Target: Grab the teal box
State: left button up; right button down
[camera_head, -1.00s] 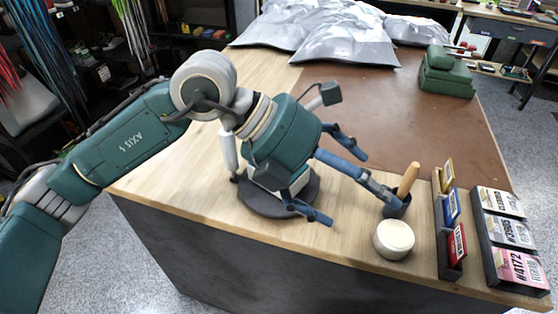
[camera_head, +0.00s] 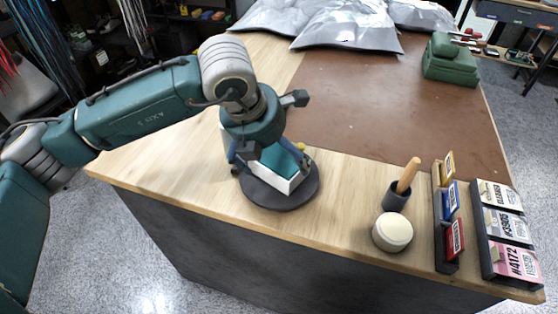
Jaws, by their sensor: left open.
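A box with a teal top and white sides (camera_head: 281,168) sits on a dark round stand (camera_head: 290,201) on the light wooden counter. My left gripper (camera_head: 270,161) is open and comes down over the box from above. One blue finger shows at the box's left side and another near its right side. I cannot tell whether the fingers touch the box. The gripper body hides the far left part of the box. My right gripper is not in view.
A wooden-handled tool stands in a dark cup (camera_head: 396,197), with a round cream tub (camera_head: 392,232) in front. Tag racks (camera_head: 443,225) stand at the right. A green stacked object (camera_head: 450,64) and silver bags (camera_head: 345,27) lie at the back. The brown mat (camera_head: 390,110) is mostly bare.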

pick_arm(q)
jog(key=shift+x, duration=1.4)
jog(key=c, duration=1.4)
jog(key=shift+c, duration=0.6)
jog(key=shift+w+r, duration=0.1)
jog(key=shift+r, duration=0.05)
